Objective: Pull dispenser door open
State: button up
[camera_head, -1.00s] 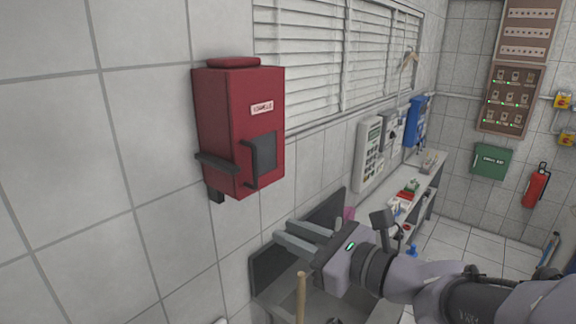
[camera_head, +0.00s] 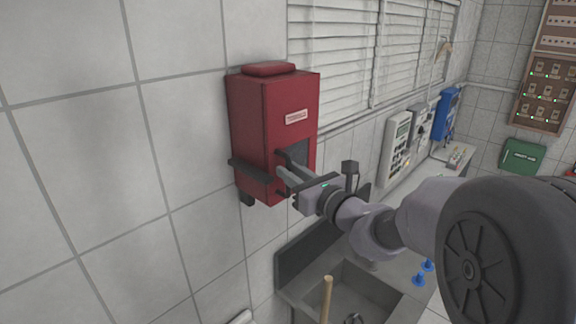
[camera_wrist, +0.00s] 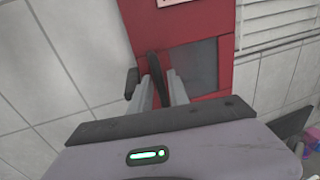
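The red dispenser (camera_head: 262,125) is mounted on the tiled wall, with a label and a dark grey panel (camera_head: 299,152) on its front. It also shows in the wrist view (camera_wrist: 220,25). Its black door handle (camera_wrist: 155,68) is a vertical bar beside the grey panel. The door looks closed. My gripper (camera_head: 281,179) is at the dispenser's lower front. In the wrist view my two fingers (camera_wrist: 161,84) are apart, with the handle's lower part between them and a gap to the right finger. My fingers partly hide the handle in the head view (camera_head: 282,155).
A dark bracket (camera_head: 250,171) sticks out at the dispenser's lower left. A metal sink (camera_head: 345,290) with a wooden stick (camera_head: 326,298) lies below. Window blinds (camera_head: 345,50) are to the right. The wall at left is bare.

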jog(key=shift+w+a, duration=0.4)
jog(key=shift+w, duration=0.15)
jog(key=shift+s, duration=0.1)
grip_shut()
dwell(1.0)
